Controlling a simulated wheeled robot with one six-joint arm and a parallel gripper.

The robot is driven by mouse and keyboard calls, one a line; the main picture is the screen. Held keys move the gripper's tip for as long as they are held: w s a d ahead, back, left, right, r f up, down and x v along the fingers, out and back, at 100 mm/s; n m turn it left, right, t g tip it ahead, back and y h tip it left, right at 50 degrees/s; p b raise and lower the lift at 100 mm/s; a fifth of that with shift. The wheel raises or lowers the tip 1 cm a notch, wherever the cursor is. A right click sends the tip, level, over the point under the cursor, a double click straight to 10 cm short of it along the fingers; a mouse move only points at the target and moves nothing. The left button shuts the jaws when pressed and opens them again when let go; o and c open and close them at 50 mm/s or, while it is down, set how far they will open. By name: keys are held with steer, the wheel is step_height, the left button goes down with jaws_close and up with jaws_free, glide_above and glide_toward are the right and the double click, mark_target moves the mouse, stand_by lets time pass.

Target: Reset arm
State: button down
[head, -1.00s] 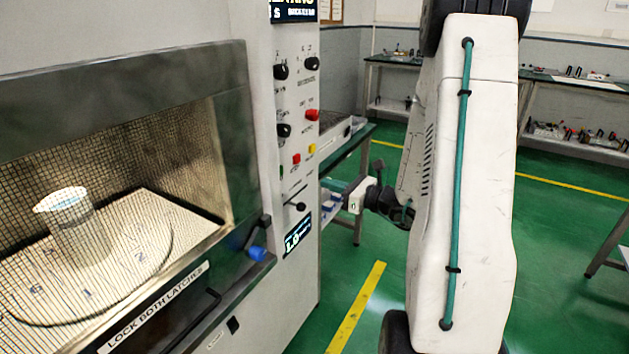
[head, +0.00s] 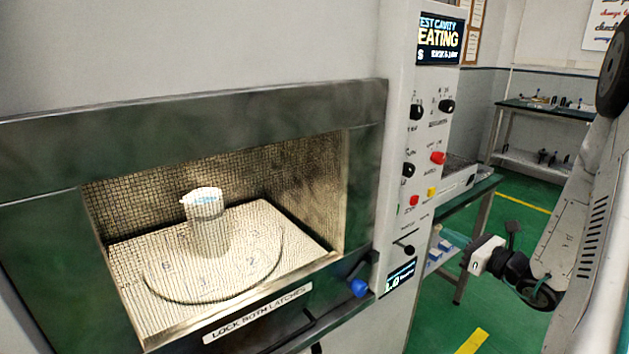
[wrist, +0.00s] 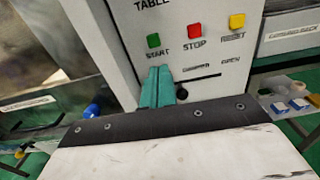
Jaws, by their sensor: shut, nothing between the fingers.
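My gripper (wrist: 158,88) shows in the wrist view as two green fingers pressed together, shut and empty. It stands in front of the panel, just below the green START button (wrist: 153,40) and left of the black slot by the OPEN label. In the head view my wrist (head: 485,257) is at the right, right of the panel; the fingers are hard to make out there. The microwave generator (head: 398,180) has its meshed door closed, with a beaker (head: 205,222) inside on a lit turntable (head: 262,262). Its upper screen (head: 440,40) reads partly "EATING".
A blue-tipped latch handle (head: 358,288) sticks out at the door's lower right. Red STOP (wrist: 194,30) and yellow RESET (wrist: 237,21) buttons sit on the panel. A side bench (head: 470,205) holds blue and white items (wrist: 290,106). Green floor is open at the lower right.

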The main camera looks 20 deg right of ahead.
steer(key=s+a+r+n+g+y, duration=0.1)
steer(key=s+a+n+g+y, duration=0.1)
steer(key=s+a+n+g, duration=0.6)
steer(key=s+a+r+n+g+y, duration=0.1)
steer(key=s+a+n+g+y, duration=0.2)
steer(key=s+a+n+g, duration=0.55)
steer(key=s+a+r+n+h, duration=0.6)
steer(key=s+r+n+h, duration=0.2)
steer(key=n, duration=0.7)
step_height(320, 180, up, 2)
steer(key=t+h, duration=0.1)
steer(key=h, duration=0.2)
steer(key=shift+s+a+n, duration=0.1)
steer(key=shift+n, duration=0.15)
stand_by(0.3)
